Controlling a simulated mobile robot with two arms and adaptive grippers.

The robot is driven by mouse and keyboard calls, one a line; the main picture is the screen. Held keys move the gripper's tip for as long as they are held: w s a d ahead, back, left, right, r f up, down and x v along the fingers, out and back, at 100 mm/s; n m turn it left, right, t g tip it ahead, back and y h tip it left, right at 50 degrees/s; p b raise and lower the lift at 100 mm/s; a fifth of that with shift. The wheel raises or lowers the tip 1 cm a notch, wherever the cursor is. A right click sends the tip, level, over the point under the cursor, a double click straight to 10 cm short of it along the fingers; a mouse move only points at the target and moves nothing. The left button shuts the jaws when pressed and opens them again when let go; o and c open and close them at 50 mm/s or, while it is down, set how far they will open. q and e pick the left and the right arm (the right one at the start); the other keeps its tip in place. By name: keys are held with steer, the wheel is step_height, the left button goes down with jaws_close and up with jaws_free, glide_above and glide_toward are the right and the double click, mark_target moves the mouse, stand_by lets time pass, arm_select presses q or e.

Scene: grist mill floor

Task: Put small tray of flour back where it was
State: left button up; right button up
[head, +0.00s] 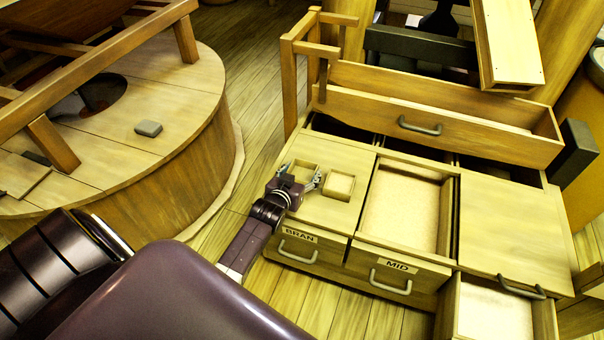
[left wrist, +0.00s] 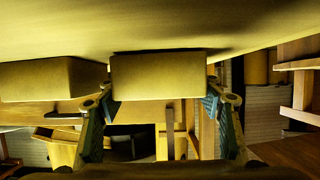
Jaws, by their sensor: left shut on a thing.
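Two small square wooden trays stand close together on the lid above the BRAN drawer (head: 297,248). My left gripper (head: 300,180) reaches in from the left, its fingers closed on the sides of the left small tray (head: 303,168). In the left wrist view, that held tray (left wrist: 158,77) is between the fingertips, close against the lid; a dark shadow line runs along its edge. I cannot tell whether it rests on the lid. The other small tray (head: 340,186) is just to the right, apart from the fingers; it also shows in the left wrist view (left wrist: 50,79). My right gripper is not in view.
The MID drawer (head: 390,277) is beside BRAN, with an open-topped bin (head: 405,205) behind it. A drawer (head: 492,312) juts out at the lower right. A long drawer box (head: 440,125) stands behind. A round millstone casing (head: 140,120) is at the left.

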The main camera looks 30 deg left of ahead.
arm_select(q)
steer(key=shift+f, duration=0.15)
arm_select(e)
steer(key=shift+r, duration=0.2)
arm_select(q)
steer(key=o, duration=1.7)
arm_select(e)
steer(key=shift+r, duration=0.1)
